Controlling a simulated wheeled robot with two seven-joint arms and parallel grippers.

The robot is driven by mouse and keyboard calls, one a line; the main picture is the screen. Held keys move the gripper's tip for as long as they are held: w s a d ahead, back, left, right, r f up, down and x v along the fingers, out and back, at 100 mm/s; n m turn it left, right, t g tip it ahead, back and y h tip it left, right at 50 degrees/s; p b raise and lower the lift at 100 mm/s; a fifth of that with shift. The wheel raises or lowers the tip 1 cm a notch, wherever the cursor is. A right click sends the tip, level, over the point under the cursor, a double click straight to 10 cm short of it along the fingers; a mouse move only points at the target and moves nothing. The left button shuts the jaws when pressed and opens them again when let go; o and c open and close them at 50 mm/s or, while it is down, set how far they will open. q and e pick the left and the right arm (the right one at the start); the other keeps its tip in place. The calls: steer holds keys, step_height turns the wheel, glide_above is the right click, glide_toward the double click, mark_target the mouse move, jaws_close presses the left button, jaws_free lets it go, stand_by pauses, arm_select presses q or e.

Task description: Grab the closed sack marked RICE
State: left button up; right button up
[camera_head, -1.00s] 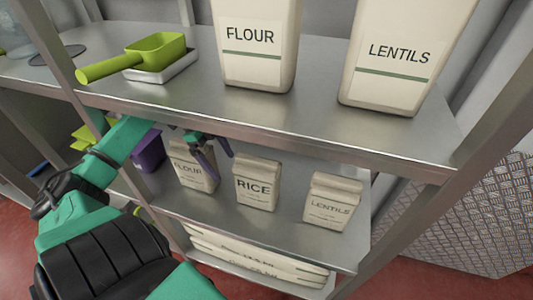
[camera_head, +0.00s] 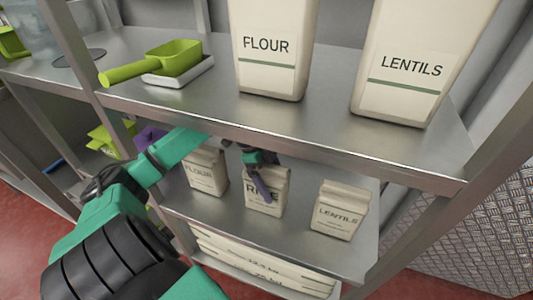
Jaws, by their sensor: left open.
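The closed sack marked RICE (camera_head: 267,205) stands upright on the middle shelf, between the sack marked FLOUR (camera_head: 204,178) on its left and the sack marked LENTILS (camera_head: 339,212) on its right. My left arm reaches in from the left under the upper shelf. My left gripper (camera_head: 262,185) is open, with its dark fingers in front of the RICE sack, hiding part of its label and top. I cannot tell whether the fingers touch the sack. My right gripper is not in view.
The upper shelf (camera_head: 300,125) overhangs the sacks closely. On it stand a large FLOUR container (camera_head: 270,75), a large LENTILS container (camera_head: 405,95) and a green scoop (camera_head: 165,60). Larger flat sacks (camera_head: 260,262) lie on the lower shelf. A metal post (camera_head: 455,200) stands at right.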

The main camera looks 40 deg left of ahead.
arm_select(q)
steer(key=shift+f, duration=0.25)
stand_by(0.4)
steer(key=c, duration=1.5)
jaws_close()
steer(key=shift+r, duration=0.15)
